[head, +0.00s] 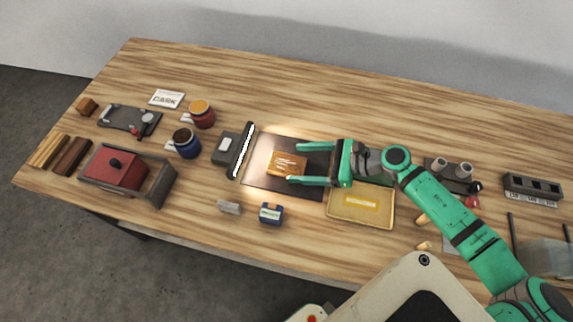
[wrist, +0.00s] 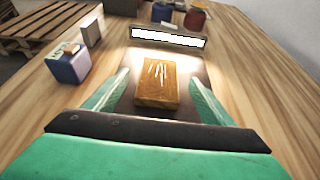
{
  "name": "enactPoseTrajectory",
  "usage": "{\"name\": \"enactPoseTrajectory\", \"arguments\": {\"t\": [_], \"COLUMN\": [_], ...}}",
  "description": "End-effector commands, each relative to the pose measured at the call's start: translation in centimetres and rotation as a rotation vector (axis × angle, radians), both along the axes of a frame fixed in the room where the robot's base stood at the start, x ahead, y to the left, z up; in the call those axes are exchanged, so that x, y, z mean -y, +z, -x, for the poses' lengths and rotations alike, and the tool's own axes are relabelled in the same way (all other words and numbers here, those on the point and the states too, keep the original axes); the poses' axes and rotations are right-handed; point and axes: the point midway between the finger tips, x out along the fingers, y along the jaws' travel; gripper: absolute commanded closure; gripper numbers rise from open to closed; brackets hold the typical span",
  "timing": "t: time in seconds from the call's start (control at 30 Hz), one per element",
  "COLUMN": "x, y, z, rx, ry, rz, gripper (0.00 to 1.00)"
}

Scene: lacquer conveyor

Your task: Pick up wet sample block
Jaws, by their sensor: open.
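The sample block (head: 287,164) is a brown-orange block with pale streaks on its top. It lies on a dark mat (head: 312,188) in front of a glowing light bar (head: 243,151). My gripper (head: 296,164) is green, open and empty, with its two fingers pointing left toward the block. In the wrist view the block (wrist: 157,82) sits ahead between the open fingertips (wrist: 160,88), with space on each side. I cannot tell how high the fingers are above the mat.
A yellow tray (head: 345,217) stands right of the mat. A small blue box (head: 271,213) and a grey block (head: 229,207) lie in front. Red (head: 202,115) and blue (head: 187,144) jars stand left of the lamp. The table behind the mat is clear.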

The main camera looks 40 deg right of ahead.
Motion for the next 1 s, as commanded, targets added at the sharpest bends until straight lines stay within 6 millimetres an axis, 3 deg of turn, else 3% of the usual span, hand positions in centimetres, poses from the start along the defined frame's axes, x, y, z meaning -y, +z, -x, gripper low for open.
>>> {"name": "enactPoseTrajectory", "arguments": {"t": [0.2, 0.47, 0.5, 0.7, 1.0], "x": [-2.0, -2.3, -2.3, -2.3, -2.3], "y": [-1.4, -1.7, -1.7, -1.7, -1.4], "z": [-2.1, -2.5, -2.5, -2.5, -2.5], "rx": [0.0, -0.001, -0.001, -0.001, -0.001], "ry": [0.002, -0.001, -0.001, 0.0, 0.0], "rz": [-0.001, 0.0, 0.0, 0.0, 0.0], "gripper": [0.23, 0.23, 0.26, 0.7, 0.7]}}
